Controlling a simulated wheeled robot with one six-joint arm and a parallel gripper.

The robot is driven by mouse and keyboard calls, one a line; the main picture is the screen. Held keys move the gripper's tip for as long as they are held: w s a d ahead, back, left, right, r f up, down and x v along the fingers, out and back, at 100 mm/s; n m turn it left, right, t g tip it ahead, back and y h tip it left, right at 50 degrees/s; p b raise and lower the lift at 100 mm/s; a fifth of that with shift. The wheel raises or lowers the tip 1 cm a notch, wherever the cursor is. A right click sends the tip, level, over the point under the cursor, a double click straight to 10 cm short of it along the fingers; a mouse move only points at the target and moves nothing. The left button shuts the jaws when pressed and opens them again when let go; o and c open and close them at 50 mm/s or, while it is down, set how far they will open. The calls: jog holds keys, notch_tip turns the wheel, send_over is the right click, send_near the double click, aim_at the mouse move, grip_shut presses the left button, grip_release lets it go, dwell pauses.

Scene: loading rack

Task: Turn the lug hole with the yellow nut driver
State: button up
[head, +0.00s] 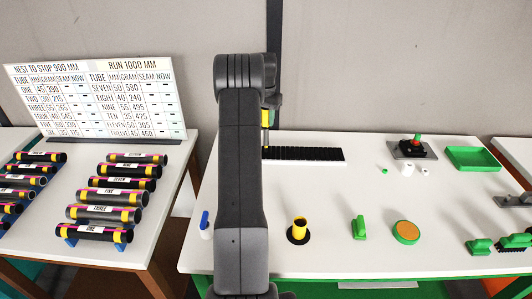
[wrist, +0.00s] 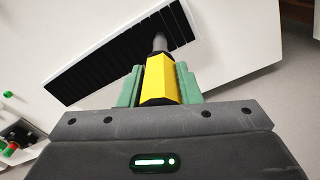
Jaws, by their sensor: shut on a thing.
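My gripper (head: 270,101) is at the back of the white table, left of its middle. Its green fingers are shut on the yellow nut driver (head: 265,119). In the wrist view my gripper (wrist: 159,72) has a finger on each side of the nut driver's yellow handle (wrist: 160,82). Its grey shaft (wrist: 159,42) points away from the fingers, over the black slotted strip (wrist: 110,62). In the head view the shaft points down near the left part of that strip (head: 310,154). I cannot tell whether the tip touches anything. I cannot make out the lug hole.
A yellow cup on a black base (head: 299,231), a green block (head: 359,228) and an orange-topped green disc (head: 406,232) stand in front. A dark fixture (head: 413,148) and green tray (head: 473,158) are at the back right. Labelled tubes (head: 104,213) fill the left table.

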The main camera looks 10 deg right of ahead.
jog(key=n, duration=0.4)
jog(key=shift+n, duration=1.9)
jog(key=shift+f, duration=0.65)
jog(key=shift+r, duration=0.1)
jog(key=shift+m, duration=0.5)
jog(key=m, duration=0.4)
